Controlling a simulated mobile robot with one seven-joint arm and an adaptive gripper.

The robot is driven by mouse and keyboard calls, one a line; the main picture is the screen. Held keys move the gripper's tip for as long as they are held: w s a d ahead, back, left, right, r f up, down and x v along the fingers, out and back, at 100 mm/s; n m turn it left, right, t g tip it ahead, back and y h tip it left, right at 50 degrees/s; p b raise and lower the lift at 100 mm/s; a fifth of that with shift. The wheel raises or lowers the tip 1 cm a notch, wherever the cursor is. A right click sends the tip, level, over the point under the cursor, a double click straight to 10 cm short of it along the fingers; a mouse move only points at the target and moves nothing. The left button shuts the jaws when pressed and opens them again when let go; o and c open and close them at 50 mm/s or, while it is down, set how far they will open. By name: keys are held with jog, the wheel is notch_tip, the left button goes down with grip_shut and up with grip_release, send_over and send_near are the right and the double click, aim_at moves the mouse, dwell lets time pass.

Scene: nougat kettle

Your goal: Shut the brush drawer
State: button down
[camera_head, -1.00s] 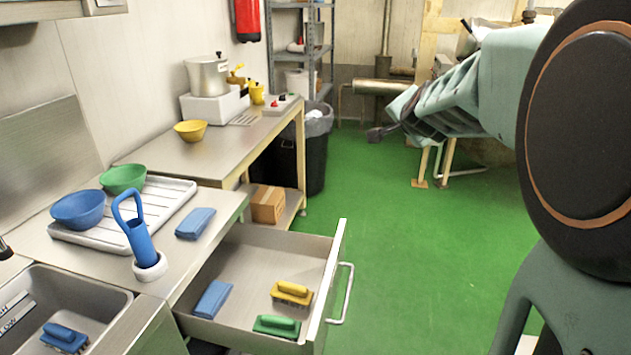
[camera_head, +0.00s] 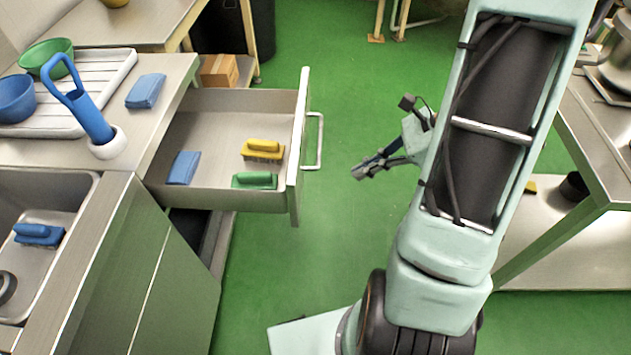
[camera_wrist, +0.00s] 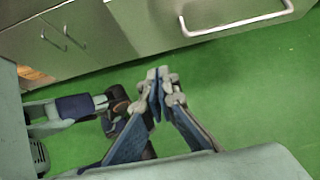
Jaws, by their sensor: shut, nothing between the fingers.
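The brush drawer (camera_head: 215,108) is pulled out from the steel counter in the head view. It holds a yellow brush (camera_head: 262,149), a green brush (camera_head: 254,181) and a blue folded cloth (camera_head: 183,167). Its front panel (camera_head: 299,150) carries a bar handle (camera_head: 320,140) on the right side. My gripper (camera_head: 360,174) is shut and empty, to the right of the handle and apart from it, over the green floor. In the wrist view my fingers (camera_wrist: 157,112) are together, and a steel front with a bar handle (camera_wrist: 238,27) shows beyond them.
A sink (camera_head: 45,225) with a blue brush (camera_head: 38,235) is at the left. A blue tool in a white holder (camera_head: 107,145) stands on the counter. Another steel table (camera_head: 590,120) is at the right. Green floor is clear between.

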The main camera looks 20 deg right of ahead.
jog(key=a+r+b+x, duration=0.1)
jog(key=a+r+x, duration=0.1)
jog(key=x, duration=1)
jog(key=shift+w+a+f+b, duration=0.2)
jog(key=shift+w+f+b, duration=0.05)
jog(key=shift+w+b, duration=0.15)
